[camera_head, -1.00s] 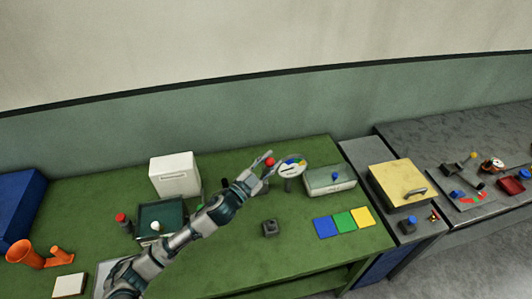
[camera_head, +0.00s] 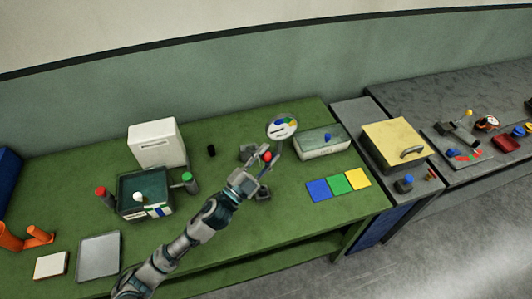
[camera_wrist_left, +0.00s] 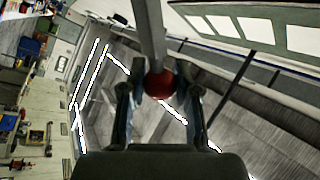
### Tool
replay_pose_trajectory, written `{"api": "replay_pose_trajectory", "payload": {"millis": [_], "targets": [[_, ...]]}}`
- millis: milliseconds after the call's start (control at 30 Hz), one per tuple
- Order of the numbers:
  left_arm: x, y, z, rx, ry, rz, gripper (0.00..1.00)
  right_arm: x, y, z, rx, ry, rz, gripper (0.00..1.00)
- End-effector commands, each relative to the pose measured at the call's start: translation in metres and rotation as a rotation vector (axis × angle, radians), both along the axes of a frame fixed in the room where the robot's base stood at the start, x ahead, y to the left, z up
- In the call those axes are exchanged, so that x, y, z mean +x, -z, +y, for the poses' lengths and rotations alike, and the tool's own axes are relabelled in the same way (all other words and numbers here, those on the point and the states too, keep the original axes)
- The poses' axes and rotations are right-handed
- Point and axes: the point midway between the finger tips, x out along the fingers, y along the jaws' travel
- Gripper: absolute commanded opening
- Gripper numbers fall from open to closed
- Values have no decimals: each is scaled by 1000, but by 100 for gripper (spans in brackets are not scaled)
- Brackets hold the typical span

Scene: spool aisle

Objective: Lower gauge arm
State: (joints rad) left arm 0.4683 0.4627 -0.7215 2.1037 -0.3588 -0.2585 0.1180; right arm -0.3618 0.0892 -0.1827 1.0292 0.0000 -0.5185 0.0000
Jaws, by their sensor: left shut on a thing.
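The round gauge dial (camera_head: 282,126) has a white face with coloured segments and stands near the back of the green table. The gauge arm's red ball knob (camera_head: 267,156) is below and slightly left of the dial. My left gripper (camera_head: 264,157) is shut on this knob. In the left wrist view, the red knob (camera_wrist_left: 159,84) sits between the two fingers (camera_wrist_left: 160,100) at the end of a grey bar (camera_wrist_left: 150,35). The gripper hides part of the arm and gauge base in the head view. My right gripper is not in view.
A grey-green box (camera_head: 323,143) with a blue knob stands right of the gauge. Blue, green and yellow squares (camera_head: 340,184) lie in front of it. A dark grey block (camera_head: 263,193) is close to my gripper. A white box (camera_head: 157,144) and dark green bin (camera_head: 145,207) stand left.

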Motion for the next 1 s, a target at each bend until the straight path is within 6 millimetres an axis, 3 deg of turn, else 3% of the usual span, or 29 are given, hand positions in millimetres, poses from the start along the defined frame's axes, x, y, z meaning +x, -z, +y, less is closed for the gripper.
{"api": "replay_pose_trajectory", "payload": {"millis": [300, 333, 400, 433, 767, 1000], "targets": [[1, 2, 1, 3, -4, 4, 0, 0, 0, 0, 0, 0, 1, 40], [1, 2, 1, 3, -4, 4, 36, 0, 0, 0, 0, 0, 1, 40], [1, 2, 1, 3, -3, 3, 53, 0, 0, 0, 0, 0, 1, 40], [1, 2, 1, 3, -3, 3, 57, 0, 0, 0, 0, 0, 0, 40], [-2, 2, 2, 1, -2, 2, 57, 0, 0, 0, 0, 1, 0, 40], [-28, 17, 27, 1, -2, 6, 57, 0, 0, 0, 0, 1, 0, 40]]}}
